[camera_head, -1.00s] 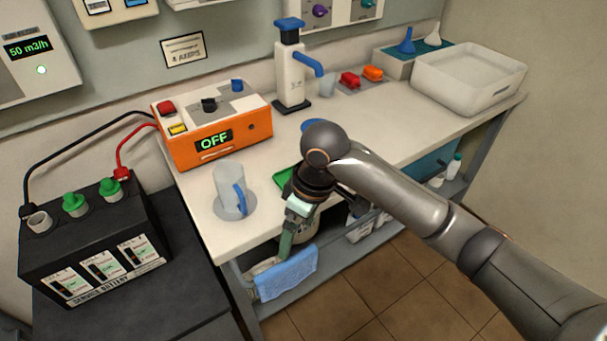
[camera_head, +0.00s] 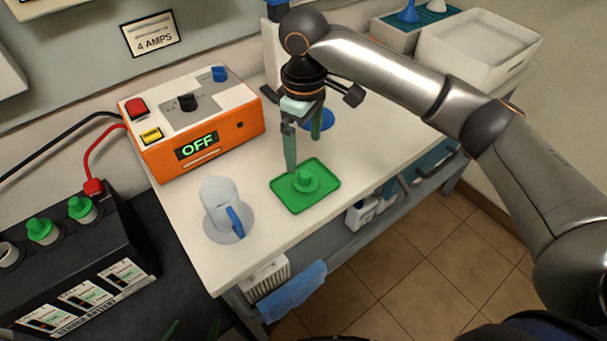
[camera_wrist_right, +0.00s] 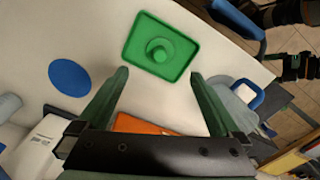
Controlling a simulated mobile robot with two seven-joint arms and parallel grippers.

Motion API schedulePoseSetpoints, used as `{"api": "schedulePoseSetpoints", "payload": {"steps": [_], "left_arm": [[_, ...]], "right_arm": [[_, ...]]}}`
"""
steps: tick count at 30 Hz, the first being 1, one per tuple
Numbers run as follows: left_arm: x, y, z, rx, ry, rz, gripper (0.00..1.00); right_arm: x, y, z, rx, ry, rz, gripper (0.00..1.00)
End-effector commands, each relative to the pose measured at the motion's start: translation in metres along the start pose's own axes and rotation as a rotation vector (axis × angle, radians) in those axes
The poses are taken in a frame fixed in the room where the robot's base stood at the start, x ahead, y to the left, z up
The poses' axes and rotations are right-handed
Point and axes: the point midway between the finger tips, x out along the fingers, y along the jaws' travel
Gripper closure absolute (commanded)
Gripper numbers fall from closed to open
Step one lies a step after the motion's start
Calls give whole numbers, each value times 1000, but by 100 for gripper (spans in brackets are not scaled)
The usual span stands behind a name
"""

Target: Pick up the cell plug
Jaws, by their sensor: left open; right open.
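The green cell plug (camera_head: 306,178) stands in a small green tray (camera_head: 283,200) on the bench. In the right wrist view the plug (camera_wrist_right: 158,49) sits near the middle of the tray (camera_wrist_right: 135,52), beyond my fingertips. My right gripper (camera_head: 304,153) is open and empty, pointing down just above and behind the tray, apart from the plug. It also shows in the right wrist view (camera_wrist_right: 158,74). My left gripper (camera_head: 193,330) shows only its two green fingertips at the bottom edge, spread apart, over the dark area beside the battery.
A clear jug (camera_head: 218,205) with a blue handle stands left of the tray. An orange charger (camera_head: 205,146) reading OFF is behind it. The black battery (camera_head: 85,265) at left carries two green plugs and one open neck. A white basin (camera_head: 480,45) is at the far right.

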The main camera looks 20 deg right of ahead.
Motion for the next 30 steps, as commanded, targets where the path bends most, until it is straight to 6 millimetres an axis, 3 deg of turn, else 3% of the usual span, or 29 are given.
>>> {"api": "schedulePoseSetpoints", "payload": {"steps": [3,11,19,30], "left_arm": [[0,0,4,-1,-7,1,0],[1,0,4,-1,-7,1,0],[2,0,3,0,-3,1,0],[2,0,2,0,-1,0,0]], "right_arm": [[22,0,0,-1,-1,-2,0],[44,0,1,-1,0,-1,0],[83,1,4,0,-1,0,0],[92,0,3,-2,2,0,2]]}}
